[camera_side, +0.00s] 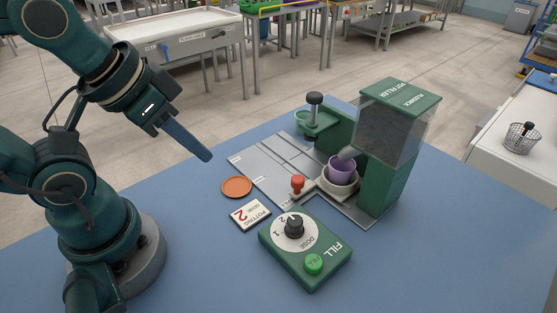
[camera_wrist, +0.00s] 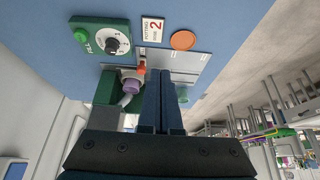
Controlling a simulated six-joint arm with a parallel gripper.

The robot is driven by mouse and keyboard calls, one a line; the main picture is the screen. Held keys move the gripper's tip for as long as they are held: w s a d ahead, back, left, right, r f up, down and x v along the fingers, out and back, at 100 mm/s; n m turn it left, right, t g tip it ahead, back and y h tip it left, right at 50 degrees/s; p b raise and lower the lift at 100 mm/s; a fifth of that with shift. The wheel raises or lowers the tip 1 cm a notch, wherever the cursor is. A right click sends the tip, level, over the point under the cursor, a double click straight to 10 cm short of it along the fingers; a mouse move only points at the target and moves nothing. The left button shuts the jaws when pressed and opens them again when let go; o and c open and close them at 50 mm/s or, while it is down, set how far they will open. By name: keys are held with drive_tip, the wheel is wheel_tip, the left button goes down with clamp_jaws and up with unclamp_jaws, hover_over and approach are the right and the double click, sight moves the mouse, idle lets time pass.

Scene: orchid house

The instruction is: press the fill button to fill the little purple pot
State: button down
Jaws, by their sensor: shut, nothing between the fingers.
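The little purple pot (camera_side: 341,167) sits upright in a pale round holder (camera_side: 338,186) under the spout of the green pot filler (camera_side: 388,165). It also shows in the wrist view (camera_wrist: 131,86). The green control box (camera_side: 304,254) lies in front with a round green fill button (camera_side: 314,263) and a black dose knob (camera_side: 294,226). In the wrist view the fill button (camera_wrist: 81,37) is at the box's left end. My gripper (camera_side: 207,157) is shut and empty, raised above the table left of the filler. Its fingers also show in the wrist view (camera_wrist: 161,72). The pot's inside is hidden.
A card marked 2 (camera_side: 250,214) and an orange saucer (camera_side: 237,187) lie left of the box. A red knob (camera_side: 297,184) stands beside the pot holder. A green bracket with a black-topped plunger (camera_side: 315,110) stands behind. The blue table (camera_side: 180,215) is clear at the left.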

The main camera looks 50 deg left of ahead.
idle(0.8)
drive_tip(key=w+r+m+t, duration=0.2)
drive_tip(key=w, duration=0.2)
drive_tip(key=m+h, duration=0.3)
drive_tip(key=m, duration=0.9)
hover_over(308, 261)
wheel_tip(308, 261, down, 3)
drive_tip(key=shift+f+g, duration=0.2)
drive_tip(key=shift+g, duration=0.2)
drive_tip(key=shift+f, duration=4.4)
drive_tip(key=shift+f, duration=0.1)
